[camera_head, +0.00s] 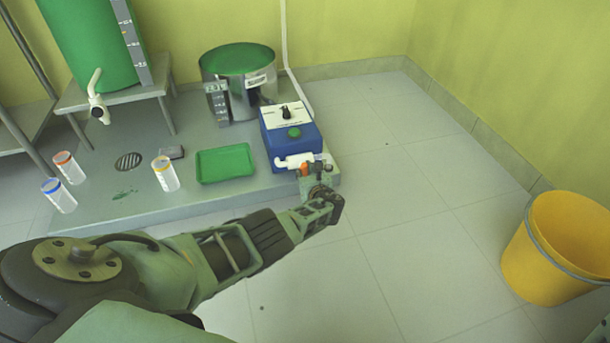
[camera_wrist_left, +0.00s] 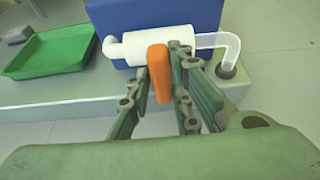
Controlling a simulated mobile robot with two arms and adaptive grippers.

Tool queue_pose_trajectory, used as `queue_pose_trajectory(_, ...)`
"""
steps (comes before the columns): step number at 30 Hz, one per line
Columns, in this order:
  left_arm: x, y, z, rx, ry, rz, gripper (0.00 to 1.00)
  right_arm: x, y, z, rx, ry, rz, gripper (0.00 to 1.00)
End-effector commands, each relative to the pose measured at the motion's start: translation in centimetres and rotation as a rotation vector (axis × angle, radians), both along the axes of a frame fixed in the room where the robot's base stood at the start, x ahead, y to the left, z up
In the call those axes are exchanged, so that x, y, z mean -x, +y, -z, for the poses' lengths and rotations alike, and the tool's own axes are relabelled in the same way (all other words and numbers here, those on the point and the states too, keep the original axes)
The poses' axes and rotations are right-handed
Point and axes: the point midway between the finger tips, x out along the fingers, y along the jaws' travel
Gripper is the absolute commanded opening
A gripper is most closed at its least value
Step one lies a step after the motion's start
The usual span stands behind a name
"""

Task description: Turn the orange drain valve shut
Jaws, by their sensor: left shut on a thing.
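The orange drain valve (camera_wrist_left: 159,72) is a lever handle on a white horizontal pipe (camera_wrist_left: 150,43) at the front of a blue box unit (camera_head: 290,138). In the wrist view the lever hangs down from the pipe and points toward the camera. In the head view the orange valve (camera_head: 304,169) is small and partly covered by my gripper. My left gripper (camera_wrist_left: 158,90) has its fingers on both sides of the lever and is shut on it. It also shows in the head view (camera_head: 316,178).
A green tray (camera_head: 225,164) lies left of the blue unit on the grey platform (camera_head: 110,210). Several capped containers stand at left. A yellow bucket (camera_head: 560,250) is at right; the floor between is clear.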

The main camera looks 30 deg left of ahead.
Motion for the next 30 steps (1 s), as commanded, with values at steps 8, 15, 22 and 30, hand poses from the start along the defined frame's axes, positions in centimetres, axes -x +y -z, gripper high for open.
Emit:
queue_pose_trajectory(8, -0.50, -0.34, -0.32, -0.011, 0.006, 0.014, 0.00, 0.35, -0.03, -0.17, -0.001, -0.012, -0.001, 0.36)
queue_pose_trajectory(15, -0.51, -0.36, -0.33, -0.010, 0.006, 0.014, 0.21, 0.51, -0.05, -0.26, -0.002, -0.017, -0.001, 0.36)
queue_pose_trajectory(22, -0.35, -0.27, -0.22, -0.009, 0.006, 0.010, 0.36, 0.52, -0.06, -0.26, -0.002, -0.017, -0.001, 0.36)
queue_pose_trajectory(30, -0.16, -0.17, -0.09, -0.009, 0.009, 0.005, 0.36, 0.28, -0.11, -0.04, -0.001, -0.007, 0.001, 0.36)
